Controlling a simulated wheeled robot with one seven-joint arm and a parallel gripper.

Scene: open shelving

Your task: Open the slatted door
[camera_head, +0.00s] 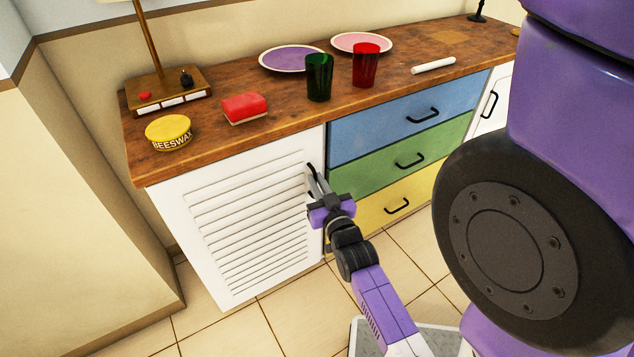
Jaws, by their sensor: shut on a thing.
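The white slatted door (245,225) forms the left front of a low wooden-topped cabinet. It looks closed, flush with the cabinet front. Its black handle (311,172) is near the upper right edge of the door. My gripper (317,183) is at that handle, its fingers shut on it. The fingers cover the lower part of the handle.
Blue (410,112), green (408,158) and yellow (400,203) drawers stand right of the door. The worktop (220,150) holds a beeswax tin (168,132), red sponge (245,108), cups and plates. The tiled floor (300,310) before the door is clear, except my arm and base.

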